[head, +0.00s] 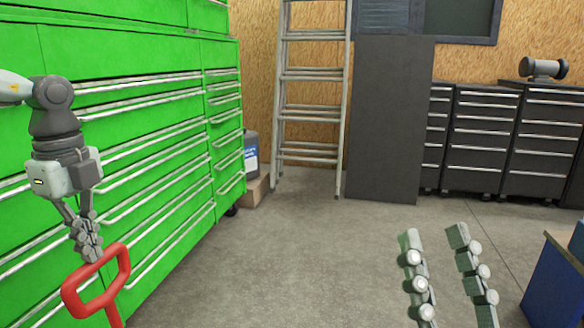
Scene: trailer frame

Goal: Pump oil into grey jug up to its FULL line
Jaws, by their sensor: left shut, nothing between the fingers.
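My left gripper (89,254) points down at the left, with its fingers together and nothing between them. Its fingertips are at the top edge of a red loop handle (70,298); I cannot tell if they touch it. What the handle belongs to is below the picture. My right gripper (434,238) is at the lower right, its two fingers spread apart with bare floor between them. A dark grey jug with a blue and white label (251,158) stands at the back, beside the green cabinet. I see no FULL line on it, and no oil shows.
A green drawer cabinet (120,65) fills the left side. A cardboard box (257,190) is under the jug. A ladder (311,73) and dark panel (388,120) lean at the back wall. A blue object (552,285) is at the right edge. The middle floor is clear.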

